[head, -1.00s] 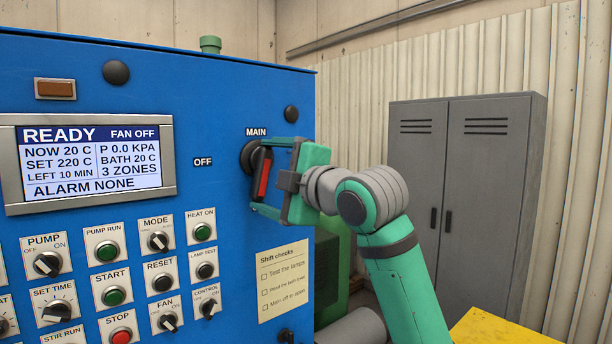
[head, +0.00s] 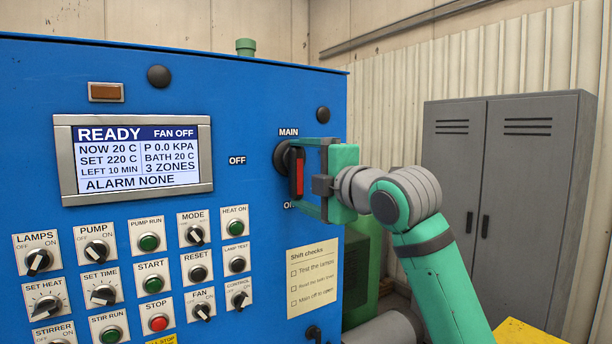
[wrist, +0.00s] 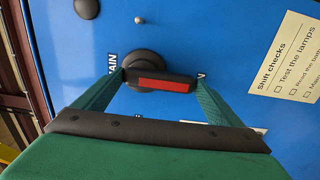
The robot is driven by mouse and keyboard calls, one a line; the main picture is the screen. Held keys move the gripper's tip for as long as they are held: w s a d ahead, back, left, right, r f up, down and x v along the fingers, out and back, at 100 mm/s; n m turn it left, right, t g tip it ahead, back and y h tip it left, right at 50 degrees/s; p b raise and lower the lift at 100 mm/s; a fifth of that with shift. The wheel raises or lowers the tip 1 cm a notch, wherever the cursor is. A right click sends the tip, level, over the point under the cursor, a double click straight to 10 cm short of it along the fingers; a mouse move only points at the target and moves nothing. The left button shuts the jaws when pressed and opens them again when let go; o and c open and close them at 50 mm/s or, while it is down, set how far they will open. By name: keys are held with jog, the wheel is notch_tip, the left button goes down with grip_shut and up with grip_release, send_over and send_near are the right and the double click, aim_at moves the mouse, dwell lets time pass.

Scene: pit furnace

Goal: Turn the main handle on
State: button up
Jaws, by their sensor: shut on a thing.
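The main handle (head: 296,172) is a dark lever with a red face on a round black hub, at the right of the blue panel under the MAIN label (head: 288,132). It stands about vertical, its lower end towards the partly hidden ON label (head: 288,205); the OFF label (head: 237,160) is to its left. My gripper (head: 305,176) is shut on the handle, one finger above and one below. In the wrist view the handle (wrist: 165,84) lies across the picture with a fingertip of my gripper (wrist: 160,78) at each end.
The screen (head: 131,158) reads READY, FAN OFF and ALARM NONE. Several knobs and buttons, such as the green start button (head: 153,284), sit below it. A shift checks sheet (head: 314,275) is under the handle. A grey cabinet (head: 505,200) stands at the right.

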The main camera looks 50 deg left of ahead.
jog(key=shift+s+a, duration=0.1)
jog(key=shift+s, duration=0.05)
jog(key=o, duration=1.3)
jog(key=shift+d, duration=0.4)
jog(key=d, duration=0.3)
jog(key=s+d, duration=0.1)
jog(key=d, duration=0.6)
jog(key=shift+s, duration=0.2)
